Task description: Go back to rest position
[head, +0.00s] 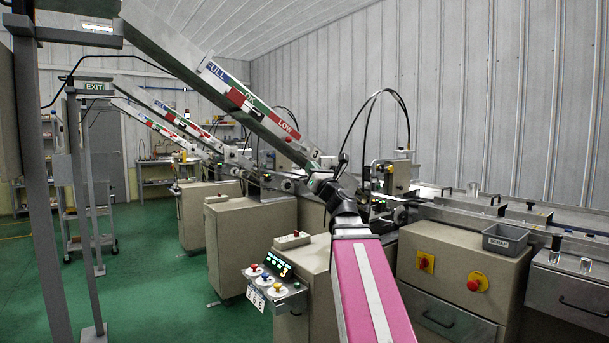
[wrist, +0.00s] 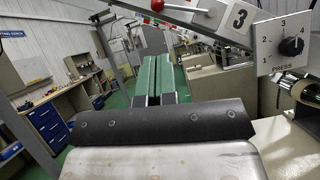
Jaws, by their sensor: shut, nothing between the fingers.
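My gripper (wrist: 155,62) shows in the wrist view as two green fingers side by side, pointing away from the camera. They are shut with nothing between them. In the head view my pink arm reaches forward from the bottom, and its far end is hard to make out against the machine. In the wrist view a lever plate marked 3 (wrist: 239,16) and a PRESS dial (wrist: 291,46) are above and to the right of the fingers, apart from them in the picture.
A sloping chute (head: 240,95) rises to the left above beige cabinets. A control box with coloured buttons (head: 274,284) stands left of my arm. A grey bin (head: 507,239) and a red stop button (head: 477,282) are at the right. Green floor (head: 150,270) is open at the left.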

